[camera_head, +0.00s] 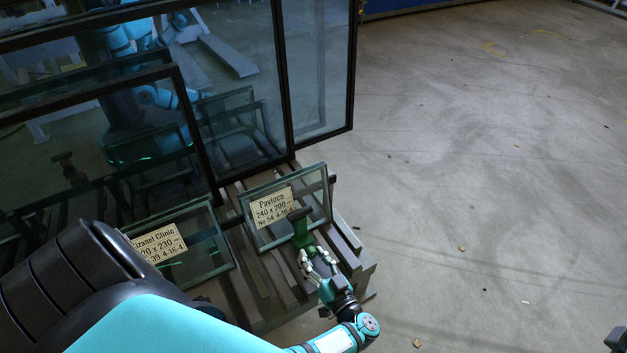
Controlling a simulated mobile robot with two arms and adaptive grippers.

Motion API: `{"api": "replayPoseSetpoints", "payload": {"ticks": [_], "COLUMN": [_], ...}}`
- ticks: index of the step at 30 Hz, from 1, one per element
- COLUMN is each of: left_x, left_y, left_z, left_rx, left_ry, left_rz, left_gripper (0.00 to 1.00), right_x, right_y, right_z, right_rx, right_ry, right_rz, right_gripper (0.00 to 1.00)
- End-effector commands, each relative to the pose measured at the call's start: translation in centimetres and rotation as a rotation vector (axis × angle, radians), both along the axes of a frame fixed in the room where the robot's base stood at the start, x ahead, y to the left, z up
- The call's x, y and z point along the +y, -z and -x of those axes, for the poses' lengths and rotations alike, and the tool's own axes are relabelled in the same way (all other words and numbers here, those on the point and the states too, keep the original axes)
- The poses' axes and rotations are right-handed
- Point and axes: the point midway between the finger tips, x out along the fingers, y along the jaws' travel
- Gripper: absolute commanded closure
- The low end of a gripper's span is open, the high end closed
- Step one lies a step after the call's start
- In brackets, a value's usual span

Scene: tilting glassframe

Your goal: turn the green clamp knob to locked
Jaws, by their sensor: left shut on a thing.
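The green clamp knob (301,234) stands at the front of the rack, before a small glass pane (318,208) labelled "Pavloca 240 x 200". A dark crossbar sits at the knob's top, against the pane's label. My left gripper (314,258) reaches in from the lower left and is shut on the green knob's lower part. Its fingers hide some of the knob, and I cannot tell which position the knob is turned to.
Another labelled pane (205,262) stands left of the knob, partly behind my left arm. Tall dark-framed glass panels (240,80) rise behind, with reflections in them. The rack's slats (255,275) run beneath the panes. The concrete floor (480,190) at right is mostly clear.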

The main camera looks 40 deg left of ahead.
Motion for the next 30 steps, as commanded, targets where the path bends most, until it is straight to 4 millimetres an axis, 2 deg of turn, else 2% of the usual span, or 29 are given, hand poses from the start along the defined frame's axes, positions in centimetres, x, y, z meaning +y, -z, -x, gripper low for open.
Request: {"api": "replayPoseSetpoints", "payload": {"ticks": [9, 10, 15, 30], "left_x": [0.06, 0.05, 0.01, -0.03], "left_y": [-0.08, -0.08, -0.03, 0.08], "left_z": [-0.1, -0.09, -0.06, 0.0], "left_rx": [0.016, 0.016, 0.016, 0.012], "left_ry": [0.0, 0.0, 0.0, 0.0], "left_rz": [-0.012, -0.012, -0.011, -0.007], "left_gripper": [0.94, 0.61, 0.39, 0.39], "right_x": [0.0, 0.0, 0.01, -0.01], "right_y": [0.15, 0.15, 0.14, 0.21], "right_z": [0.09, 0.09, 0.09, 0.09], "right_rx": [0.004, 0.004, 0.004, 0.003], "right_ry": [-0.001, -0.001, -0.002, -0.001], "right_rz": [0.0, 0.0, 0.0, 0.001], "right_gripper": [0.39, 0.39, 0.39, 0.39]}}
